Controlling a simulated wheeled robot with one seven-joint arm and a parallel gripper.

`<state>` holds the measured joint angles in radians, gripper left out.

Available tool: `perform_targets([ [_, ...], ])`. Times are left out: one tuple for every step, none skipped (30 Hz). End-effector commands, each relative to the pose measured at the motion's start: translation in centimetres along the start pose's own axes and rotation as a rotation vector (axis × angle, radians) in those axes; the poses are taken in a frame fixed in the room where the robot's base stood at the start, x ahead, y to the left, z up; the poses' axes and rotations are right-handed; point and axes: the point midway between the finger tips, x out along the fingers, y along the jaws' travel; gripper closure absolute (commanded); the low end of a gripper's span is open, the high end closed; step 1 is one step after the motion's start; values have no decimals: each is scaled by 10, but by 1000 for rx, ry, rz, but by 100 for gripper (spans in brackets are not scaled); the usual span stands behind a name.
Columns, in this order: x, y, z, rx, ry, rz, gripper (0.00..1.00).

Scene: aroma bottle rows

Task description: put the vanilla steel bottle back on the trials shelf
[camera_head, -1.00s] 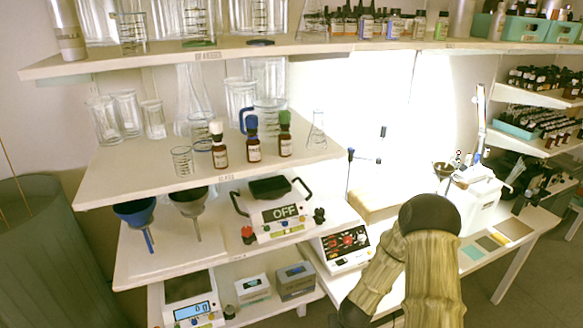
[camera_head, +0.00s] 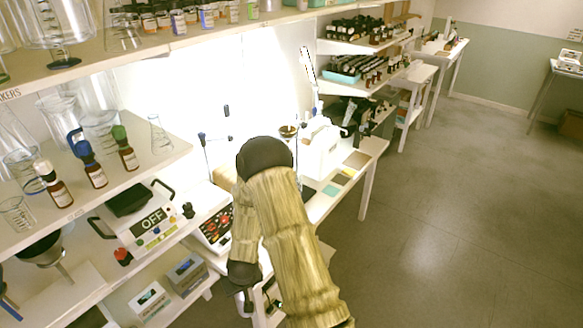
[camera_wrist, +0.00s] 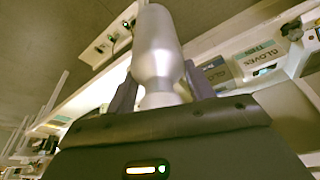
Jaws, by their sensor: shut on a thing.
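A plain silvery steel bottle (camera_wrist: 157,45) fills the upper middle of the wrist view. My gripper (camera_wrist: 160,88) is shut on it, with dark fingers on either side near its narrow neck. No name is readable on the bottle. No shelf label reading trials can be made out. The nearest readable label, on the upper left shelf (camera_head: 85,77), ends in "KERS".
The left shelves hold glassware, brown bottles (camera_head: 92,165) and a hotplate (camera_head: 140,220) showing OFF. A bench (camera_head: 365,165) and racks of small bottles (camera_head: 365,68) stand behind my arm. The floor (camera_head: 450,180) at right is clear. Glove boxes (camera_wrist: 255,60) show in the wrist view.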

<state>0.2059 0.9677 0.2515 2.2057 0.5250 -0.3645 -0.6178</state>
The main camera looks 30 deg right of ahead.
Motion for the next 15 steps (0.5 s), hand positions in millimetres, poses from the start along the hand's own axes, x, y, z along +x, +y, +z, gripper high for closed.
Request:
perform_targets([
  [-19, 0, -6, -1, 1, 1, 89],
  [-24, 0, -8, -1, 1, 1, 89],
  [-30, 0, -10, -1, 1, 1, 89],
  [-34, 1, -11, 0, 1, 1, 89],
  [-38, 1, -12, 0, 1, 2, 89],
  [-42, 1, -13, 0, 1, 2, 89],
  [-44, 1, -14, 1, 1, 2, 89],
  [-46, 2, -14, 2, 1, 2, 89],
  [-47, 2, -15, 2, 0, 2, 89],
  [-48, 2, -15, 2, 0, 2, 89],
  [-48, 2, -15, 2, 0, 2, 89],
  [-48, 2, -15, 2, 0, 2, 89],
  [-47, 2, -15, 2, 0, 2, 89],
  [-47, 2, -15, 2, 0, 2, 89],
  [-46, 2, -14, 2, 0, 2, 89],
])
